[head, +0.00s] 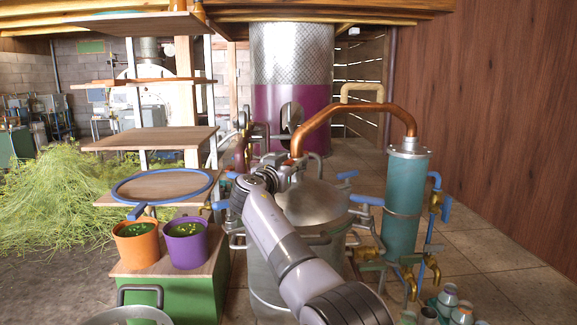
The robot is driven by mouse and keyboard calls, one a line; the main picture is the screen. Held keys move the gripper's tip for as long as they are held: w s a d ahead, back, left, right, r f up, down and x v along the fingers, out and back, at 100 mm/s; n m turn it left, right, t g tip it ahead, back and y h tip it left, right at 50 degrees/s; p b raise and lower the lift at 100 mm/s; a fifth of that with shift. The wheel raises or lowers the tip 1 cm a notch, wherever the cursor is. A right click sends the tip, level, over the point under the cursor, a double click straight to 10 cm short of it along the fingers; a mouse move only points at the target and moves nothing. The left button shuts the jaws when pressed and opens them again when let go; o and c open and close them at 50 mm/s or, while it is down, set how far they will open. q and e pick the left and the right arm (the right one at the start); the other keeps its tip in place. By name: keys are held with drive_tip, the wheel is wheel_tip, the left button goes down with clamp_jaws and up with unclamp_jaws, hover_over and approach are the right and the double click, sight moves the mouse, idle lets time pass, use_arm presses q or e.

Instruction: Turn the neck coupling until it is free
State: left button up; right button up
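The still pot (315,205) is a metal vessel with a domed lid, in the middle of the head view. A copper pipe (345,110) rises from its top and arches right to a teal condenser column (407,195). My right gripper (288,168) is at the lower left end of the copper pipe, above the lid, where the pipe meets the neck. The neck coupling is mostly hidden behind the gripper and wrist. The fingers are small and overlap the pipe end, so I cannot tell whether they grip anything. My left gripper is not in view.
Blue-handled clamps or valves (367,200) surround the pot. Orange (137,245) and purple (186,243) herb buckets stand on a green cabinet (165,297) at left. Shelves (150,139) rise behind it. Brass taps (432,266) and small containers (448,296) are at lower right.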

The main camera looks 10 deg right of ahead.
drive_tip(key=shift+o, duration=0.7)
drive_tip(key=shift+r, duration=0.1)
drive_tip(key=shift+a, duration=0.1)
drive_tip(key=shift+s+y, duration=0.1)
drive_tip(key=shift+y, duration=0.4)
